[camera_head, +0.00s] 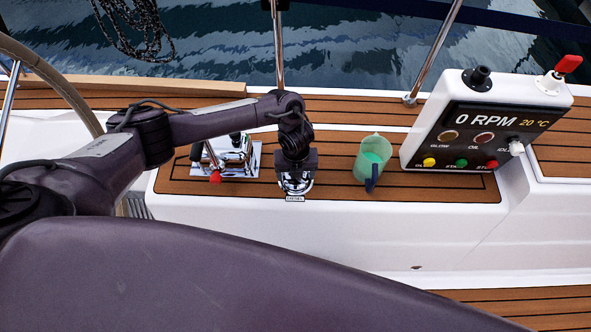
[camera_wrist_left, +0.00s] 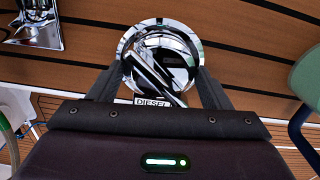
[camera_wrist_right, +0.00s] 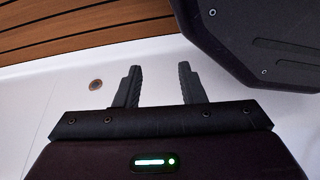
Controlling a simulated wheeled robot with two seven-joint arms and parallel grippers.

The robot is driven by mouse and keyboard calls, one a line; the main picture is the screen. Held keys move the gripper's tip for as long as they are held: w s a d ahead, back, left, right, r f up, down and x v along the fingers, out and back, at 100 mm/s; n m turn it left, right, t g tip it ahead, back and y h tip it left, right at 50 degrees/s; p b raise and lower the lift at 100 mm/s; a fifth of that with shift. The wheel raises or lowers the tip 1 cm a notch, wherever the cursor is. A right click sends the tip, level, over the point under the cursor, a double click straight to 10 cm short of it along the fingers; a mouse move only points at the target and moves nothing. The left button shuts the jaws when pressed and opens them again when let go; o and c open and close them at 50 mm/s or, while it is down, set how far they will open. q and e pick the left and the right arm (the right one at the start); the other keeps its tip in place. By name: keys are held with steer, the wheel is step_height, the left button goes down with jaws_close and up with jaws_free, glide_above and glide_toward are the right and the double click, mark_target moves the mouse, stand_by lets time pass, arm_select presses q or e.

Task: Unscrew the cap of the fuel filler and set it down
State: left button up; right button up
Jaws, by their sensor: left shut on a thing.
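The chrome fuel filler (camera_head: 296,193) sits in the teak side deck, with a small DIESEL label (camera_head: 295,198) in front of it. My left gripper (camera_head: 296,180) reaches down over it from above. In the left wrist view the fingers stand on both sides of the round, shiny cap (camera_wrist_left: 160,58) and are shut on it. The cap appears to be at the filler, inside its chrome ring; whether its thread is engaged cannot be told. My right gripper (camera_wrist_right: 160,67) shows in the right wrist view, its fingers apart and empty, above a white surface.
A green jug (camera_head: 374,157) with a dark blue handle stands right of the filler. An engine panel (camera_head: 485,135) with buttons and a red-tipped lever stands further right. A chrome lever fitting (camera_head: 240,158) with a red knob is on the left. Bare teak lies between filler and jug.

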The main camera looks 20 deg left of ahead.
arm_select(q)
steer(key=n+p, duration=0.1)
steer(key=n, duration=0.1)
steer(key=n+p, duration=0.1)
steer(key=n, duration=0.1)
steer(key=n+p, duration=0.2)
steer(key=shift+s+r+n, duration=0.1)
steer(key=shift+r+n, duration=0.2)
steer(key=shift+r+n+p, duration=0.15)
steer(key=shift+n+p, duration=0.7)
steer(key=shift+n, duration=0.15)
steer(key=shift+f+b, duration=0.45)
steer(key=shift+b, duration=0.2)
steer(key=shift+w+r+p, duration=0.2)
steer(key=shift+r+p, duration=1.4)
steer(key=shift+r, duration=0.1)
arm_select(e)
steer(key=s+d+r, duration=0.2)
steer(key=s, duration=0.8)
steer(key=shift+s+r+g, duration=0.15)
steer(key=shift+r+g, duration=0.15)
steer(key=shift+r, duration=0.1)
arm_select(q)
steer(key=shift+r, duration=0.25)
arm_select(e)
steer(key=shift+r, duration=0.2)
